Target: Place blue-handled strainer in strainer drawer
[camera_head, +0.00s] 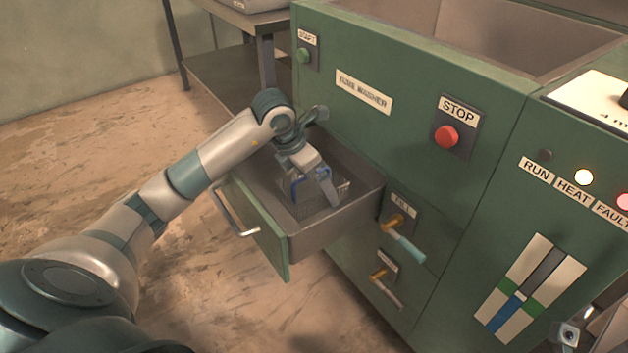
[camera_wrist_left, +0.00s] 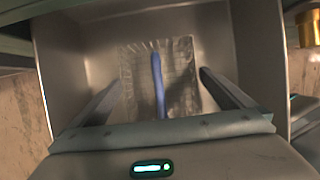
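The strainer (camera_head: 310,205) is a grey mesh basket with a blue handle. It sits inside the open strainer drawer (camera_head: 330,222), which is pulled out from the green machine. In the left wrist view the basket (camera_wrist_left: 185,85) lies within the drawer walls, its blue handle (camera_wrist_left: 158,82) running lengthwise between my fingers. My left gripper (camera_head: 308,188) reaches down into the drawer above the strainer. Its two fingers stand well apart with space on both sides of the handle, so it is open. A part of my right arm shows at the lower right corner; its fingers cannot be made out.
The drawer's front has a bar handle (camera_head: 232,212). Right of the drawer are a valve with a teal lever (camera_head: 405,245) and a lower valve (camera_head: 385,280). A red stop button (camera_head: 446,136) is above. A metal table (camera_head: 225,75) stands behind. The floor at left is clear.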

